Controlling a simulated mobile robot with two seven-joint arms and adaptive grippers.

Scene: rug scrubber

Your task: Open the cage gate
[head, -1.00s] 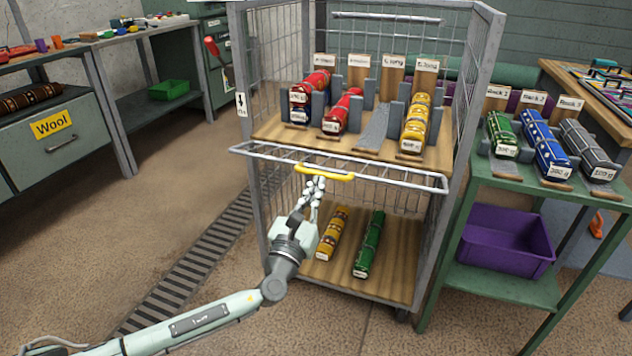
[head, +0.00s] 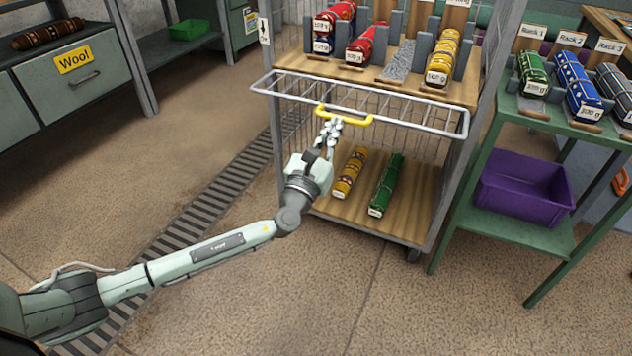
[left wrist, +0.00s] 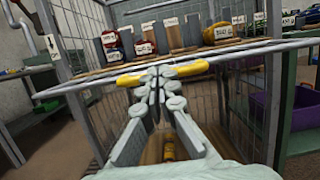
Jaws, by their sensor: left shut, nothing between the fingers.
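The wire cage trolley has a pale grey gate (head: 420,119) across its front, between the upper and lower shelves. The gate juts out toward me, its frame foreshortened; its exact angle is hard to tell. A yellow handle (head: 358,119) sits on its front rail. My left gripper (head: 331,124) is shut and empty, its fingertips at the handle. In the left wrist view the fingertips (left wrist: 160,74) overlap the middle of the yellow handle (left wrist: 192,68); whether they touch it cannot be told. My right gripper is not in view.
Red and yellow rolls stand in holders on the upper shelf (head: 470,98). A yellow roll (head: 350,173) and a green roll (head: 386,185) lie on the lower shelf. A green rack table (head: 515,235) with a purple bin (head: 525,188) stands close right. Floor in front is free.

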